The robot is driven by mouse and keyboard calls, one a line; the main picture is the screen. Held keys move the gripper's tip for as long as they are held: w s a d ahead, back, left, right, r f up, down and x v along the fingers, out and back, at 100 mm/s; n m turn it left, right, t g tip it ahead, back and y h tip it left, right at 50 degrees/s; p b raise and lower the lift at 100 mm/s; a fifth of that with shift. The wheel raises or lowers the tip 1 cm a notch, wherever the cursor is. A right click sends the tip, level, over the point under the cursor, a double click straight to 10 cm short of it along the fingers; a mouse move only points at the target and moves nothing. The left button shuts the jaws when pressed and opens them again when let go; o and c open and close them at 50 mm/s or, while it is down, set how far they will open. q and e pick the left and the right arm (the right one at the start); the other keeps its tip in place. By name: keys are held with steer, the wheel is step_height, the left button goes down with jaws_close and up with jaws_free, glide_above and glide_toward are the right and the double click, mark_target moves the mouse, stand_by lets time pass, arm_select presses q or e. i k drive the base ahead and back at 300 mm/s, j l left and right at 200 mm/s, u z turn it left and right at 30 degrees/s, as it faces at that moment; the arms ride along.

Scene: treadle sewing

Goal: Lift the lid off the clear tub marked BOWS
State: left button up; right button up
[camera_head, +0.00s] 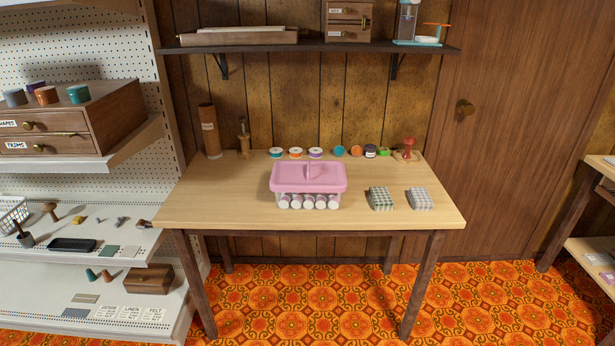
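A clear tub (308,202) with a pink lid (290,177) stands upright on the wooden table. The lid sits on top of the tub and has a raised pink handle (322,171) in its middle. Several pale rolled items show through the tub's front wall. I cannot make out the marking BOWS on it, and I see no other clear tub. Neither of my grippers is in view.
Two folded checked cloths (381,198) (419,199) lie right of the tub. Several spools and small jars (340,151) line the table's back edge. The table's left part (215,195) is clear. A shelf unit (120,150) stands left, and a wall shelf (300,47) hangs above.

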mark_target(287, 176)
steer(key=u, duration=0.35)
steer(key=i+l+u, duration=0.1)
steer(key=u, duration=0.25)
steer(key=l+u, duration=0.2)
steer(key=u, duration=0.15)
steer(key=i+l+u, duration=0.1)
steer(key=l+u, duration=0.15)
steer(key=i+l+u, duration=0.2)
steer(key=l, duration=0.3)
steer(key=l+u, duration=0.15)
steer(key=l, duration=0.65)
